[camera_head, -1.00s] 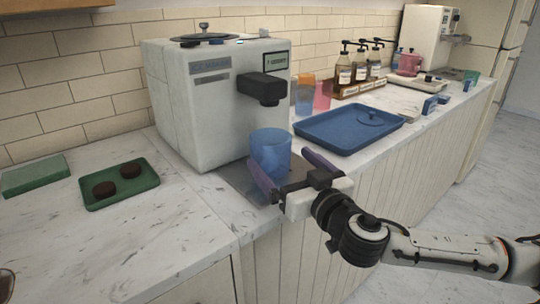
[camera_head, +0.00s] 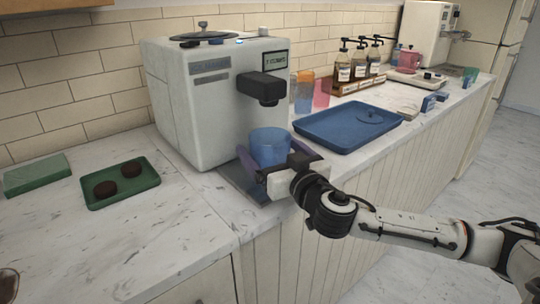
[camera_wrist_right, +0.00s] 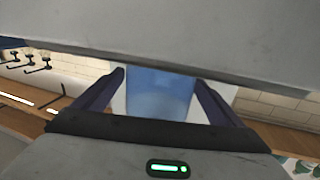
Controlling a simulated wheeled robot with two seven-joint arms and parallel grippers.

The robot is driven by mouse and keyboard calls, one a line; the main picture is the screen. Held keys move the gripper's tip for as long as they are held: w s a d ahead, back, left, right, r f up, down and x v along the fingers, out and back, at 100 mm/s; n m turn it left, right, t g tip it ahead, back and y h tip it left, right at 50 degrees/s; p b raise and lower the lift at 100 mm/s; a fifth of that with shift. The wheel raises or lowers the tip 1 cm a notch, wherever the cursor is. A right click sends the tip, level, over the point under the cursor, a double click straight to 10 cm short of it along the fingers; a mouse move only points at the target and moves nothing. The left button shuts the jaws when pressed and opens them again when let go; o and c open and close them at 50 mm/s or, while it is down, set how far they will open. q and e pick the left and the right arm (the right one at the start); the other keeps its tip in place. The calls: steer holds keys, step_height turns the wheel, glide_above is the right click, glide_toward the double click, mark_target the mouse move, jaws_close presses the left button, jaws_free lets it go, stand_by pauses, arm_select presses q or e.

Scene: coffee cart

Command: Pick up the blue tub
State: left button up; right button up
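The blue tub (camera_head: 269,144) is a translucent blue cup-like container. It stands upright at the front of the grey-white machine, below its dark spout, over a grey tray. My right gripper (camera_head: 272,156) reaches it from the front, with one finger on each side of the tub. In the right wrist view the tub (camera_wrist_right: 158,95) shows between the two dark fingers, with a gap visible beside it, so the gripper is open around it. The tub's lower part is hidden by the gripper. My left gripper is not in view.
The machine (camera_head: 205,100) stands close behind the tub. A blue tray (camera_head: 325,138) lies to the right, with orange (camera_head: 304,95) and pink (camera_head: 322,92) cups behind it. A green tray (camera_head: 145,183) with two dark pucks is at left.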

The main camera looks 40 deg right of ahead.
steer(key=c, duration=1.1)
steer(key=shift+r, duration=0.15)
steer(key=shift+c, duration=0.8)
steer(key=shift+r, duration=0.1)
